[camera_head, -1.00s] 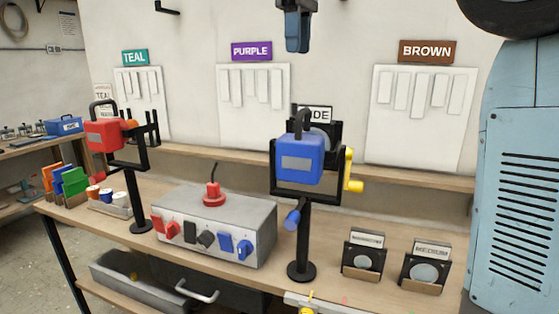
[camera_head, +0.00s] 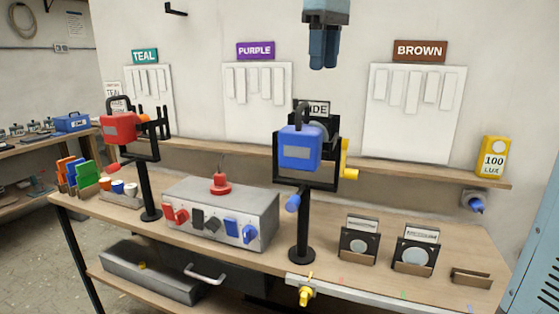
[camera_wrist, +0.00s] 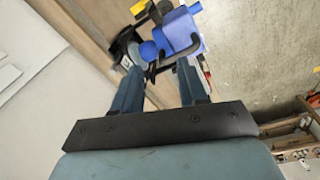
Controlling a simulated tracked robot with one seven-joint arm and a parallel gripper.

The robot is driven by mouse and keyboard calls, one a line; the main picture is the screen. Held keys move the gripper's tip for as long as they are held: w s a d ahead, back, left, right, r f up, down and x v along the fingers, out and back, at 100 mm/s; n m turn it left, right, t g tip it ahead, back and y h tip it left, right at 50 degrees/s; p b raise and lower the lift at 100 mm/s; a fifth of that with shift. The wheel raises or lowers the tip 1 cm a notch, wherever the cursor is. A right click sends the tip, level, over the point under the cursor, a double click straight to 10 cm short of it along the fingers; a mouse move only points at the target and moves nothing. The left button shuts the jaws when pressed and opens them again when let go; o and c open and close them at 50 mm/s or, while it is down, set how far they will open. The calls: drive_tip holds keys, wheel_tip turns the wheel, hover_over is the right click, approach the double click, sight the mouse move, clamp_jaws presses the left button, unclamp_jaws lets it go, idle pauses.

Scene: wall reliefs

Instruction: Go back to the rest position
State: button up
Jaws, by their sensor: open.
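My gripper (camera_head: 324,50) hangs at the top of the head view, pointing down, in front of the wall between the purple and brown signs. Its two fingers are apart and nothing is held. In the wrist view my gripper (camera_wrist: 160,88) shows with a blue lamp (camera_wrist: 182,30) beyond its fingertips. That blue lamp (camera_head: 300,148) stands on a black post on the bench in the head view, well below the gripper and apart from it.
The bench (camera_head: 340,285) holds a red lamp (camera_head: 119,128) on a post, a grey switch box (camera_head: 225,215) and black lens holders (camera_head: 413,257). A yellow meter (camera_head: 493,158) is on the shelf at right. Relief panels (camera_head: 413,112) are on the wall. The air around the gripper is clear.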

drive_tip(key=s+d+f+m+t, duration=0.1)
drive_tip(key=s+d+f+m, duration=0.2)
drive_tip(key=s+d+f, duration=0.2)
drive_tip(key=s+d+f+m+t, duration=0.2)
drive_tip(key=s+d+f, duration=0.3)
drive_tip(key=f, duration=0.7)
drive_tip(key=s+d+f+m+t, duration=0.1)
drive_tip(key=s+d+f+m, duration=0.3)
drive_tip(key=s+f, duration=0.3)
drive_tip(key=shift+s+d+f+m, duration=0.4)
drive_tip(key=shift+f, duration=0.45)
drive_tip(key=shift+a, duration=0.15)
